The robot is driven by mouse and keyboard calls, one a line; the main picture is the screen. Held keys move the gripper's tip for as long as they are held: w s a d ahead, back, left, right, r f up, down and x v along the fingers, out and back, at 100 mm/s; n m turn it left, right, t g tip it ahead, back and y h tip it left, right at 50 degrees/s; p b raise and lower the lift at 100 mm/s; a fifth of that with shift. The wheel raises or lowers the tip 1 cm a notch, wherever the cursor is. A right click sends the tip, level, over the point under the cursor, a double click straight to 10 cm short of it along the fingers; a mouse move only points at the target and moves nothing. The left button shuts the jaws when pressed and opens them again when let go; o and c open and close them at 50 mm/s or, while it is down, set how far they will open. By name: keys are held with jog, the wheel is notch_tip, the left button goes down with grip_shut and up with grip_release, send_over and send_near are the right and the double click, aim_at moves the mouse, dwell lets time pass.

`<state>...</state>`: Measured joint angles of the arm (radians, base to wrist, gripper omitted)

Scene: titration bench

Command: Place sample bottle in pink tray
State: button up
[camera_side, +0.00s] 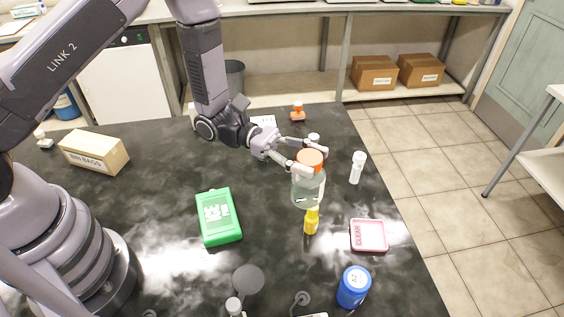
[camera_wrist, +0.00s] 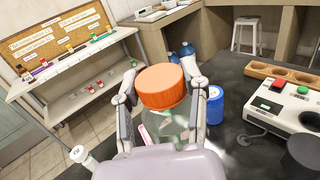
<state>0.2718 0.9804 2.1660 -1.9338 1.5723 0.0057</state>
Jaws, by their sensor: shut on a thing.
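The sample bottle (camera_side: 309,186) is clear with an orange cap and is held upright above the dark bench. It also shows in the wrist view (camera_wrist: 163,88), filling the space between the fingers. My gripper (camera_side: 308,170) is shut on the bottle near its cap. The pink tray (camera_side: 369,235) lies flat on the bench to the right of and nearer than the bottle. The bottle is apart from the tray.
A yellow bottle (camera_side: 311,220) stands just below the held bottle in the side view. A blue container (camera_side: 353,287) stands in front of the tray. A green ice pack (camera_side: 218,217) lies to the left. The bench's right edge is close to the tray.

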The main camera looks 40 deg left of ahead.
jog(key=w+d+f, duration=0.4)
jog(key=d+f, duration=0.2)
jog(key=w+d+f+m+g, duration=0.1)
jog(key=w+d+f, duration=0.3)
jog(key=d+f, duration=0.1)
jog(key=shift+d+f+g, duration=0.3)
jog(key=shift+d+f, duration=0.05)
jog(key=shift+f, duration=0.55)
jog(key=shift+w, duration=0.1)
jog(key=o, duration=1.2)
jog(key=shift+f, duration=0.15)
